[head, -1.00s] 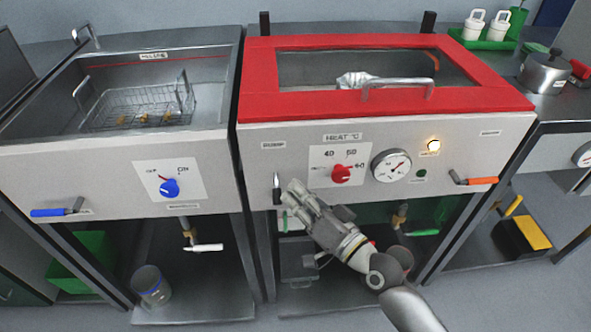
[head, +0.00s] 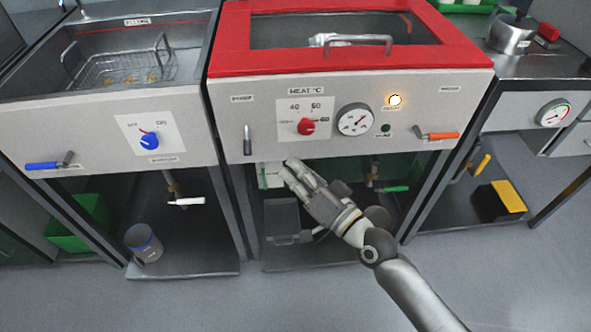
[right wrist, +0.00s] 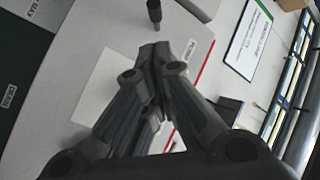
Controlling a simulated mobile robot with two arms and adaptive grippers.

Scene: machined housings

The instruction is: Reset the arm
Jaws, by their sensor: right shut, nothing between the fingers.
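My right gripper (head: 290,172) is in the head view, just below the lower edge of the heated unit's front panel (head: 385,155). Its fingers are shut and empty, and they also show shut in the right wrist view (right wrist: 155,55). The arm comes in from the lower right. The red-framed lid (head: 350,60) is down. My left gripper is not in view.
The left unit holds a wire basket (head: 120,70) in its tank and has a blue knob (head: 149,140). A metal cup (head: 144,243) stands on its lower shelf. A pot (head: 512,33) and a yellow-topped block (head: 500,200) are at the right. The floor in front is clear.

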